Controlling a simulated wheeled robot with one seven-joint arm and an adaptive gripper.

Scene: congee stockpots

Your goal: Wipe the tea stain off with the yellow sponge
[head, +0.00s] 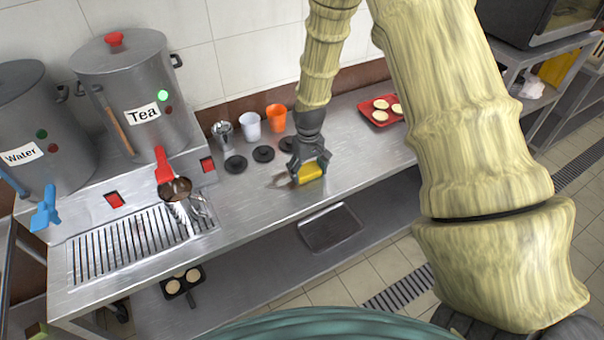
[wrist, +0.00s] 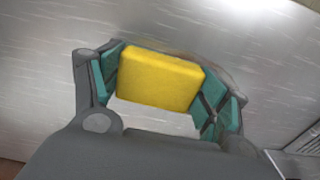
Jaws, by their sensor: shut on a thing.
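The yellow sponge (head: 311,173) is at the steel counter's surface, held between the fingers of my gripper (head: 307,170). In the wrist view the sponge (wrist: 160,80) sits between the teal finger pads of my gripper (wrist: 162,88), which are shut on its two ends. A faint brownish tea stain (head: 281,182) shows on the counter just left of the sponge in the head view. In the wrist view a thin brownish edge shows along the sponge's far side; the sponge hides whatever is under it.
Black lids (head: 263,154), a white cup (head: 250,126) and an orange cup (head: 276,118) stand behind and left of my gripper. The Tea pot (head: 135,90) is farther left. A red tray (head: 378,112) lies to the right. The counter's front edge is close.

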